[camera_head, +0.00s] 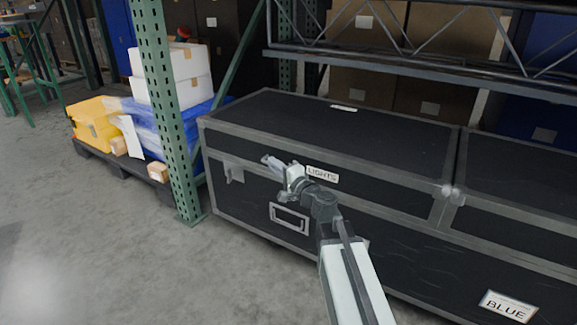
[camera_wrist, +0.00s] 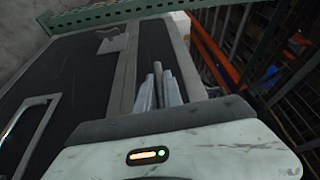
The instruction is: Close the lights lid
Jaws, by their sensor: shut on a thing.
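The lights lid (camera_head: 290,118) is the black, grey-edged top of the long case, with a white LIGHTS label (camera_head: 322,174) on its front. It lies level on the case body (camera_head: 250,200), and no open gap shows along the front seam. My gripper (camera_head: 272,162) is at the lid's front side, left of the label.
A second black lid (camera_head: 520,175) adjoins on the right, above a BLUE label (camera_head: 507,306). A green rack post (camera_head: 165,110) stands at the case's left end. A pallet with a yellow tote (camera_head: 93,125) is beyond it. The floor at left is clear.

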